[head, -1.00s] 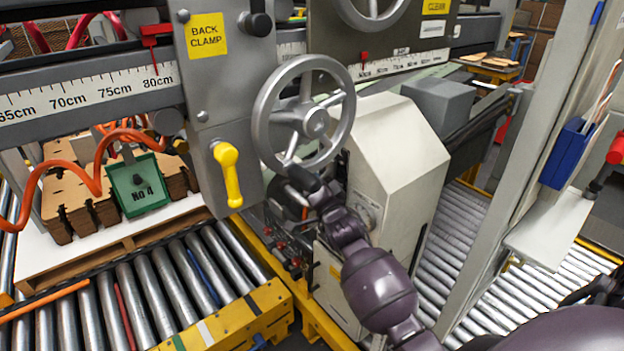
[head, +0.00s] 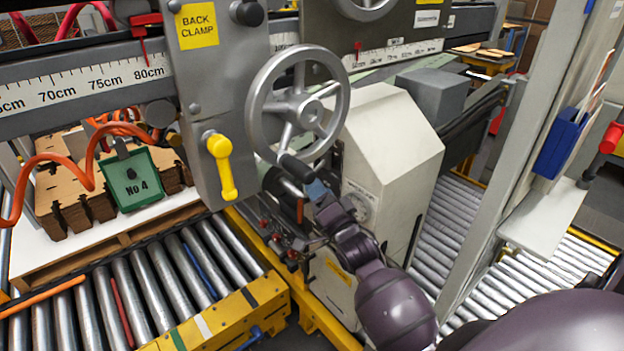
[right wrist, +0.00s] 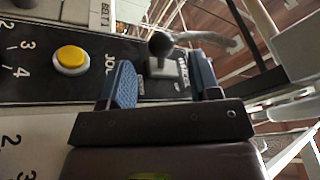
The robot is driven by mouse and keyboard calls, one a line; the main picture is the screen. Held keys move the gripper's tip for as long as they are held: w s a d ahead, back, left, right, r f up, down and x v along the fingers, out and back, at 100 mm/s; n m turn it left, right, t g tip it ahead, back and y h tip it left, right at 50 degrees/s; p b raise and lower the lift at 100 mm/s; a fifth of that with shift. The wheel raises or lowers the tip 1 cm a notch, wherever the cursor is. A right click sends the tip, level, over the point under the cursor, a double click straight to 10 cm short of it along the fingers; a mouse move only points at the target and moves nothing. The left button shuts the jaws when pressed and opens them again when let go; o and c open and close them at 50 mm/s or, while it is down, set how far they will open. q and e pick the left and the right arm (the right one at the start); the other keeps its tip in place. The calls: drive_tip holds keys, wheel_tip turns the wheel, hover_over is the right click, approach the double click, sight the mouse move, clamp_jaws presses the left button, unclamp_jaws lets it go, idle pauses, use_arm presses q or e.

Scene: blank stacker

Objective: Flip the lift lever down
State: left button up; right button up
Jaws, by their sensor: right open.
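In the right wrist view a small lever with a dark ball knob (right wrist: 160,45) stands on a black panel (right wrist: 35,60), on a pale base. Its label is too blurred to read, so I cannot be sure that it is the lift lever. My right gripper (right wrist: 161,70) is open, its two blue-padded fingers either side of the lever in the picture; contact does not show. In the head view the right gripper (head: 317,190) is just below the handwheel, at the machine's front, and the lever is not discernible there. My left gripper is not in view.
A yellow button (right wrist: 71,59) sits on the panel left of the fingers. In the head view the grey handwheel (head: 297,108) is close above the gripper. A yellow clamp handle (head: 222,165) hangs to the left. The cream housing (head: 395,150) stands right of the gripper.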

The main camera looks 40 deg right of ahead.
drive_tip(key=shift+v, duration=1.9)
drive_tip(key=shift+n, duration=0.3)
drive_tip(key=s+a+f+n+g+y, duration=0.1)
drive_tip(key=s+a+f+n+g, duration=0.25)
drive_tip(key=f+n, duration=0.3)
drive_tip(key=s+a+f+n+g+y, duration=0.1)
drive_tip(key=s+a+f+n+g, duration=0.25)
drive_tip(key=f+n, duration=0.3)
drive_tip(key=s+a+f+g, duration=0.1)
drive_tip(key=s+f, duration=0.3)
drive_tip(key=s, duration=0.3)
drive_tip(key=s+a+f+g, duration=0.1)
drive_tip(key=s+f+g, duration=0.1)
drive_tip(key=s+f, duration=0.3)
drive_tip(key=shift+s, duration=1.25)
